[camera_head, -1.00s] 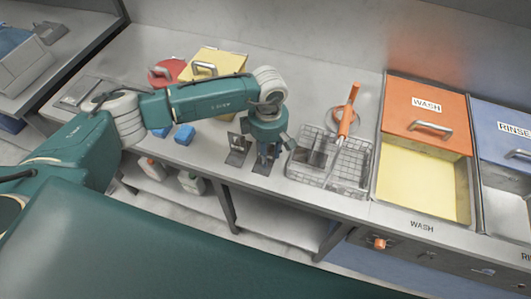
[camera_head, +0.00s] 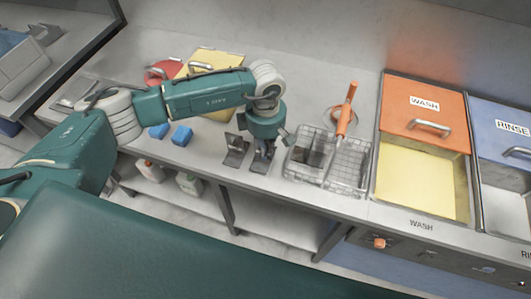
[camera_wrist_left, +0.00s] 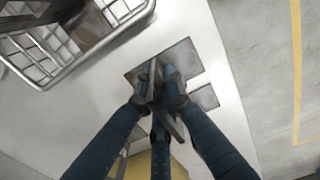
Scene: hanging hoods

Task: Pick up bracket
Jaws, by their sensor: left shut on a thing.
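A dark metal bracket (camera_head: 262,163) with a flat base and an upright plate is on the counter, left of the wire basket. My left gripper (camera_head: 265,146) points down over it and is shut on its upright plate. In the left wrist view, the fingers of my left gripper (camera_wrist_left: 159,92) close around the bracket (camera_wrist_left: 185,58), which hides partly behind them. I cannot tell whether its base touches the counter. A second, similar bracket (camera_head: 236,152) stands just left of the held one. My right gripper is not in view.
Blue blocks (camera_head: 181,136), a yellow lidded thing (camera_head: 212,60) and a red lid (camera_head: 163,71) lie left. The counter's front edge is near.

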